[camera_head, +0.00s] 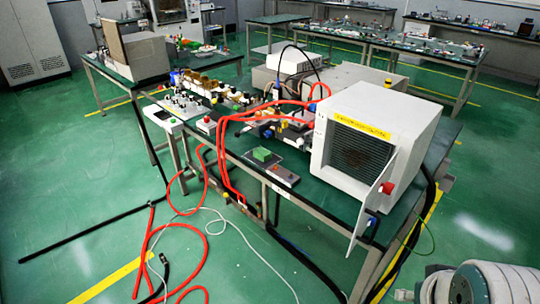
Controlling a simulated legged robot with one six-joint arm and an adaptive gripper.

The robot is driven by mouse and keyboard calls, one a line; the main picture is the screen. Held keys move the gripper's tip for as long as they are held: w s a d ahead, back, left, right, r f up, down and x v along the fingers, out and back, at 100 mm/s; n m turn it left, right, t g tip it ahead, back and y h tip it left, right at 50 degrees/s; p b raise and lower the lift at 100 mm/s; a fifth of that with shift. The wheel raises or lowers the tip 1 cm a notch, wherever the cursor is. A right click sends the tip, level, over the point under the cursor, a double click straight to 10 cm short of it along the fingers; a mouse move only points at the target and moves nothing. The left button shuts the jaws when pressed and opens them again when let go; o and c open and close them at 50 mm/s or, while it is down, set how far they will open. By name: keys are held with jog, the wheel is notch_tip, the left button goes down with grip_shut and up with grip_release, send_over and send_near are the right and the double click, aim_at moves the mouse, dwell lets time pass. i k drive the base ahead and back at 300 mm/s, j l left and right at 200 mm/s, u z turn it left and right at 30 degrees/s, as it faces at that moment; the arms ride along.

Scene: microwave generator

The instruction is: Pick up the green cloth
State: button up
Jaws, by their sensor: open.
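A small bright green piece (262,154) lies on a dark flat plate near the front edge of the green-topped bench (325,192). It looks like a folded pad or a block, and I cannot tell whether it is cloth. It sits to the left of the white box with a grille, with nothing on top of it. No other loose green cloth is plain to see. The jaws of my gripper are not visible. A grey-white rounded part at the lower right looks like part of my arm.
The white box (340,117) has an open door (371,200) jutting over the bench's front edge. Red hoses (222,150) arch over the bench and trail on the floor with a white cable (235,222). Small instruments crowd the bench's left. Open floor (70,190) lies left.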

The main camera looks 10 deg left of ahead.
aim_at(262, 154)
jog(key=i+j, duration=0.1)
jog(key=j, duration=0.25)
jog(key=i+j, duration=0.15)
jog(key=j, duration=0.15)
jog(key=i+j, duration=0.1)
jog(key=j, duration=0.25)
jog(key=i+j, duration=0.15)
jog(key=j, duration=0.2)
jog(key=i+j+u, duration=0.1)
jog(key=j, duration=0.25)
jog(key=i+j, duration=0.2)
jog(key=i, duration=0.3)
jog(key=i+j+u, duration=0.1)
jog(key=i, duration=0.4)
jog(key=i+l, duration=0.15)
jog(key=i, duration=0.15)
